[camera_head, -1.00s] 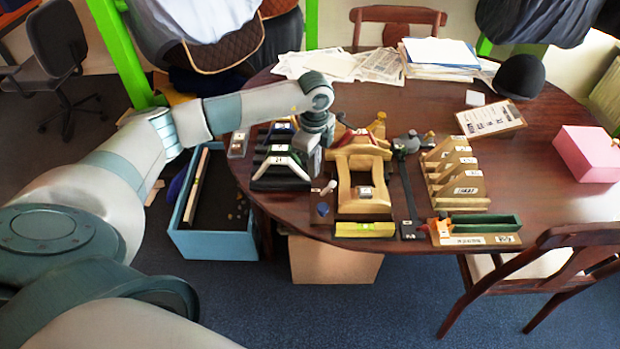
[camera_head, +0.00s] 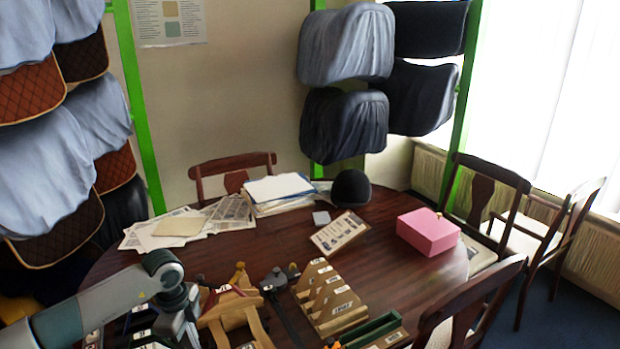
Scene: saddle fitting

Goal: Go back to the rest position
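My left arm comes in from the lower left and ends over the near left part of the round wooden table (camera_head: 380,262). My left gripper is hidden below my wrist and the bottom edge of the picture, so its fingers do not show. My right gripper is not in view. A wooden saddle-tree model (camera_head: 228,308) stands just right of my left wrist, and its lower part is cut off by the picture edge. Dark stepped pieces (camera_head: 140,325) lie partly behind my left arm.
A wooden slotted rack (camera_head: 328,298), a green tray (camera_head: 372,330) and a dark tool (camera_head: 275,280) are right of the saddle tree. Chairs surround the table.

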